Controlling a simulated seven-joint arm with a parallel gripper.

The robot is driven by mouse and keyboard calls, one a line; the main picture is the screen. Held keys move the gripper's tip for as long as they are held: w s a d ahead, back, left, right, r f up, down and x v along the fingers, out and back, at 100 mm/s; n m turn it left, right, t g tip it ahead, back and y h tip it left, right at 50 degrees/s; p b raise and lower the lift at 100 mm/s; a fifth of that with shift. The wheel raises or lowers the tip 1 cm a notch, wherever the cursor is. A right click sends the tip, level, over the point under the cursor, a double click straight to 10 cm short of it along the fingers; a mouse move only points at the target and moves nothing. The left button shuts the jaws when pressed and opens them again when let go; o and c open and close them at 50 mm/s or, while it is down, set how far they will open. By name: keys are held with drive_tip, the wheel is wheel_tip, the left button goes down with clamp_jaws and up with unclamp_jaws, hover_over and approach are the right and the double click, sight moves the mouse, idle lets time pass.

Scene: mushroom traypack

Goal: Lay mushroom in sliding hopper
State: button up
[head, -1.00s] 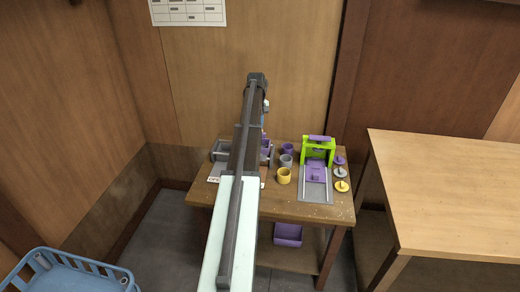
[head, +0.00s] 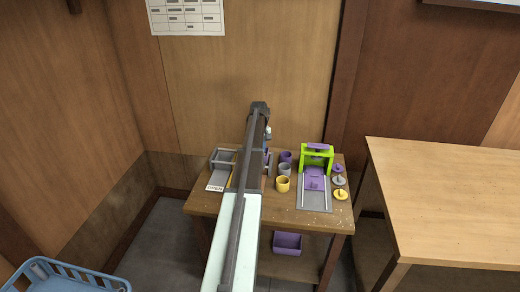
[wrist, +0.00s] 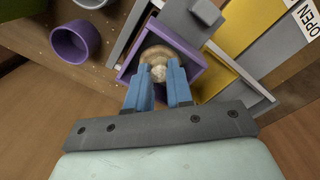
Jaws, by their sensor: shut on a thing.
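A pale tan mushroom (wrist: 158,66) sits between the blue fingertips of my gripper (wrist: 160,78) in the wrist view. My gripper is shut on it. The mushroom shows inside the outline of a square, purple-walled hopper (wrist: 196,82); I cannot tell whether it touches the bottom. Part of the hopper's floor and near wall is hidden by my fingers. In the head view my arm covers the mushroom and most of the hopper.
A purple cup (wrist: 76,40) stands to the left. In the head view a green-framed press (head: 316,158) stands at the right of the table.

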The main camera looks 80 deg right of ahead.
drive_tip(key=shift+f, duration=0.1)
drive_tip(key=o, duration=0.5)
wheel_tip(320, 180, up, 12)
drive_tip(key=shift+w+a+r, duration=0.1)
drive_tip(key=shift+a+r, duration=0.05)
idle(0.6)
